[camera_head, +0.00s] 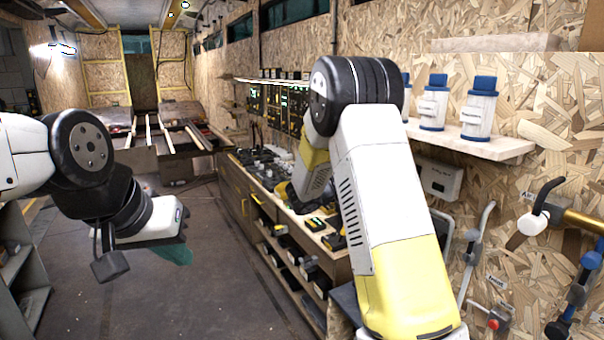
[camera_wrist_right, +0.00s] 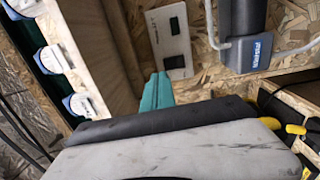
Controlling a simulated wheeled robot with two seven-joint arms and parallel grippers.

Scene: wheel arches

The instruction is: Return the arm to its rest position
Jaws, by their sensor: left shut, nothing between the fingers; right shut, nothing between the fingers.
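My left arm comes in from the left in the head view, and its gripper (camera_head: 176,255) hangs over the open floor with teal fingers together and nothing in them. My right arm (camera_head: 385,200) rises from the lower right to a high black elbow joint, then bends down and away toward the workbench (camera_head: 240,195). Its gripper is hidden behind the arm there. In the right wrist view, the teal fingers of my right gripper (camera_wrist_right: 157,92) are shut and empty, in front of the chipboard wall.
White bottles with blue caps (camera_head: 480,108) stand on a wall shelf (camera_head: 470,141) at the right. A wall box (camera_head: 438,180) hangs below it. Tools hang on the far right wall. In the right wrist view, a switch panel (camera_wrist_right: 170,38) is behind the fingers. The floor (camera_head: 225,280) is clear.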

